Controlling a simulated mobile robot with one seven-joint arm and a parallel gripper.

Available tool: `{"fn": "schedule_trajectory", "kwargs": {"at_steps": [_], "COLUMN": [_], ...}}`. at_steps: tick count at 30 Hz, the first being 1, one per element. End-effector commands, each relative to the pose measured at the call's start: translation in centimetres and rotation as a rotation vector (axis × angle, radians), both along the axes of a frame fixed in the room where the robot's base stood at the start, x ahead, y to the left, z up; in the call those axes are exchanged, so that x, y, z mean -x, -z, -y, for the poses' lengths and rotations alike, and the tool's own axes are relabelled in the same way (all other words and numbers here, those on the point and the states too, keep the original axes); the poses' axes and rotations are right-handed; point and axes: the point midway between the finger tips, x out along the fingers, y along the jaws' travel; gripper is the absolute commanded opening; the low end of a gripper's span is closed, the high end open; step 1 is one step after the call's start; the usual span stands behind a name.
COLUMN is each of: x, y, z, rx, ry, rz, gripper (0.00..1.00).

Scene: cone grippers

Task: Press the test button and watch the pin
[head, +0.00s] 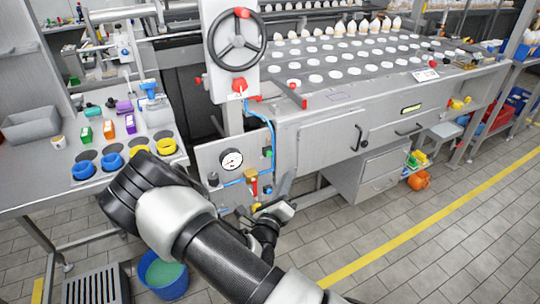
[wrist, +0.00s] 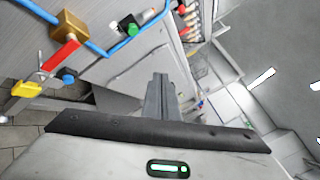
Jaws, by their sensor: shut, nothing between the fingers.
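A grey panel (head: 205,160) below the handwheel carries a round gauge (head: 231,160), a green button (head: 267,153), a red lever (head: 252,187) and a blue knob (head: 268,190). In the wrist view the green button (wrist: 132,29) sits in a black housing, left of and above my gripper (wrist: 158,78). The red lever (wrist: 60,57) lies below a brass block (wrist: 68,25), beside the blue knob (wrist: 69,76). I cannot tell which part is the test button or the pin. My gripper is shut and empty, apart from these parts. In the head view my arm partly hides it.
A blue pipe (wrist: 100,50) runs along the panel. A side table (head: 25,190) with colored rings and boxes is at left. A blue bucket (head: 165,272) and a floor grate (head: 92,287) are below.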

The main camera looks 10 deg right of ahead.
Motion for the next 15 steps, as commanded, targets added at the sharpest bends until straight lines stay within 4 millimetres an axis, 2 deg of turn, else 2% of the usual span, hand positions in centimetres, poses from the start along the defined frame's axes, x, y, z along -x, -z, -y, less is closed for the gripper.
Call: {"fn": "schedule_trajectory", "kwargs": {"at_steps": [5,15], "x": [-1.3,-5.8], "y": [0.2,0.2], "z": [-0.4,-1.8], "rx": [-0.003,-0.003], "ry": [0.000,0.001], "rz": [0.004,0.003], "gripper": [0.00,0.00]}}
